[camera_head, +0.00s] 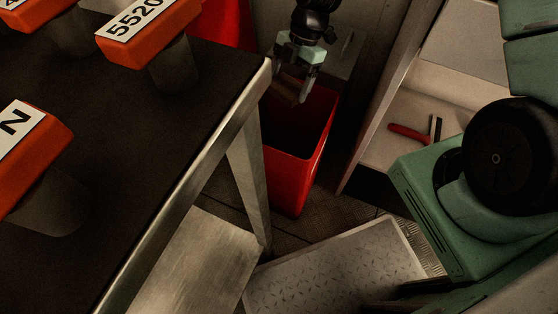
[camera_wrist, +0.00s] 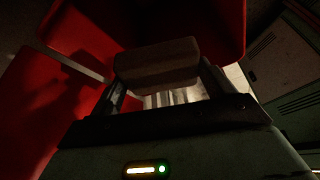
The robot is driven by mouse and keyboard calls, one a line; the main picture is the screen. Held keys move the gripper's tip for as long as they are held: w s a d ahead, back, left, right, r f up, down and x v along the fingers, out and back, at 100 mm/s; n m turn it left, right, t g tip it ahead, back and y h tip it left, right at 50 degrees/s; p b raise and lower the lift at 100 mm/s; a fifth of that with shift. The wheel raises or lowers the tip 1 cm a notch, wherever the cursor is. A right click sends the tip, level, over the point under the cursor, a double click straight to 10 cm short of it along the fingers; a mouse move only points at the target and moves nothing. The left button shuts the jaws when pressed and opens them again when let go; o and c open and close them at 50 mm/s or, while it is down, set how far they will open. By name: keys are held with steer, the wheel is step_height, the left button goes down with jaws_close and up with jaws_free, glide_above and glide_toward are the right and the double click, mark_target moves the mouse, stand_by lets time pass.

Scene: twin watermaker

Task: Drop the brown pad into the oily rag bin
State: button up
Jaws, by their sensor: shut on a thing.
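The brown pad (camera_head: 287,87) is held in my gripper (camera_head: 298,84) over the red bin, near its back part. The red bin (camera_head: 292,184) stands on the floor beside the bench, open at the top, its inside dark. In the wrist view the pad (camera_wrist: 157,64) sits between the two fingers of my gripper (camera_wrist: 160,85), with the red walls of the bin (camera_wrist: 222,22) around it. I cannot tell how far the pad is from the rim, and the bin's floor is hidden in shadow.
A dark-topped bench (camera_head: 140,130) with orange numbered tags (camera_head: 150,30) stands to the left. A shelf (camera_head: 392,152) holding a red-handled tool (camera_head: 408,133) is at the right. Green machinery with a black wheel (camera_head: 505,157) stands at the far right. A patterned metal plate (camera_head: 340,275) lies in front.

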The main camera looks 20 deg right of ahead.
steer(key=o, duration=1)
steer(key=shift+c, duration=0.2)
steer(key=p+v, duration=0.4)
steer(key=v, duration=1.3)
steer(key=shift+r+p, duration=0.25)
steer(key=shift+p, duration=0.05)
